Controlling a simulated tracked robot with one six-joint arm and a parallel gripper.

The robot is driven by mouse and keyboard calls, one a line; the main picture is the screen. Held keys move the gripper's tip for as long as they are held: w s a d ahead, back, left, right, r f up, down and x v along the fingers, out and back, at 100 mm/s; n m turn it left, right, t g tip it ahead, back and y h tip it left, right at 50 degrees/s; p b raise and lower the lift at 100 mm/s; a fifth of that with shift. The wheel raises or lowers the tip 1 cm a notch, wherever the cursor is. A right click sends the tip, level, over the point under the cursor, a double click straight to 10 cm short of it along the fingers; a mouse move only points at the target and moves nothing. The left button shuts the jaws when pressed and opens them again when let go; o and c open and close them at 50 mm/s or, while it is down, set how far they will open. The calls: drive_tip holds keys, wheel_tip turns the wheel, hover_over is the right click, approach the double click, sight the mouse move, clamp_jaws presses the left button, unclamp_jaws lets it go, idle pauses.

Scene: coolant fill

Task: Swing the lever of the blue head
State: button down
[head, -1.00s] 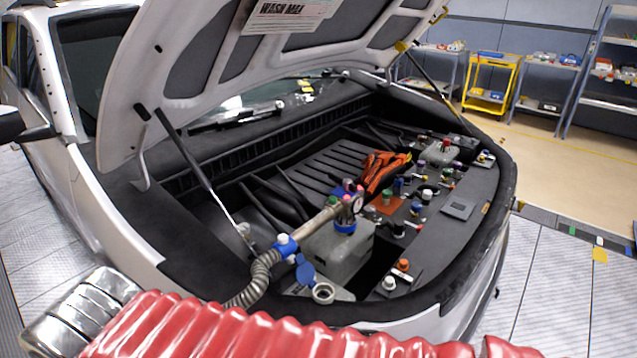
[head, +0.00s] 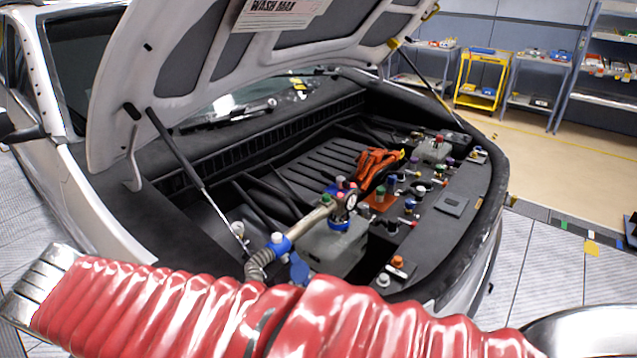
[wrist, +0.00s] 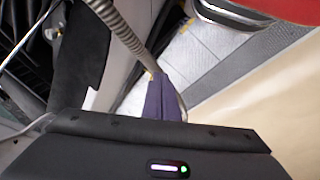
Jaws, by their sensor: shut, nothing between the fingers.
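The blue head (head: 345,224) sits on the grey tank in the engine bay in the head view. It has a blue collar, a round gauge (head: 350,203) and a pipe running down to the left. Small red and blue parts show on its top; I cannot tell which is the lever. In the wrist view my gripper (wrist: 164,78) shows as dark purple fingers, shut and empty, above a black housing. A ribbed metal hose (wrist: 120,32) passes behind the fingertips. My gripper does not show in the head view.
My red-sleeved arm crosses the bottom of the head view and hides the bay's front left. The raised hood (head: 200,75) hangs over the bay, with a prop strut (head: 180,145) at left.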

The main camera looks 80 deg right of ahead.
sight(328, 176)
drive_tip(key=s+d+n+g+h, duration=0.2)
drive_tip(key=d+n+g+h, duration=0.1)
drive_tip(key=d, duration=1.1)
drive_tip(key=s+d+n+g+h, duration=0.2)
drive_tip(key=d+n+g+h, duration=0.1)
drive_tip(key=d, duration=1.1)
drive_tip(key=s+d+n+g+h, duration=0.3)
drive_tip(key=d+n+g+h, duration=0.1)
drive_tip(key=d, duration=1)
drive_tip(key=shift+r+g+h, duration=0.25)
drive_tip(key=shift+g+h, duration=0.55)
drive_tip(key=shift+g, duration=0.4)
drive_tip(key=shift+s+d, duration=0.15)
drive_tip(key=x, duration=1.4)
drive_tip(key=shift+a, duration=0.3)
drive_tip(key=shift+d, duration=0.25)
